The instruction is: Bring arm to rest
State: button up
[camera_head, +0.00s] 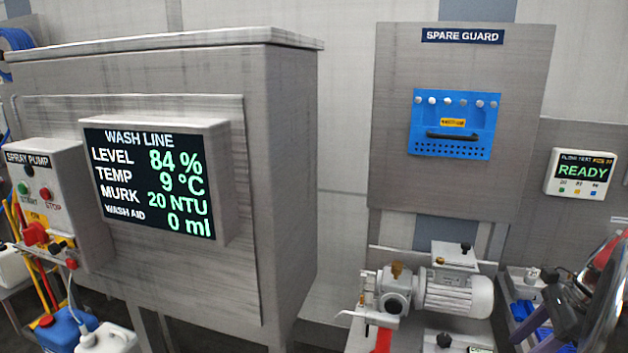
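I cannot make out my gripper or arm in the head view, so whether it is open or shut does not show. The grey wash tank (285,130) stands at the left. Its wash line display (152,185) reads level 84 %, temp 9 °C, murk 20 NTU and wash aid 0 ml.
A spray pump box (45,200) is at the left, above a blue jug (62,330) and a white jug (110,340). A blue spare guard (453,125) hangs on a grey panel. A motor pump (455,292) stands below. A meter (582,175) reads READY. Dark and shiny equipment (600,300) fills the lower right.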

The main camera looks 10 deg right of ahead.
jog(key=s+a+r+n+t+h, duration=0.1)
jog(key=s+a+r+n, duration=0.1)
jog(key=a+n, duration=0.6)
jog(key=s+a+r+n+t+h, duration=0.1)
jog(key=a+n, duration=0.7)
jog(key=a, duration=0.9)
jog(key=s+a+r+n+t+h, duration=0.1)
jog(key=s+a+r+n, duration=0.2)
jog(key=a+n, duration=0.6)
jog(key=shift+s+a+r+h, duration=0.25)
jog(key=shift+a+r, duration=0.25)
jog(key=shift+a, duration=1.5)
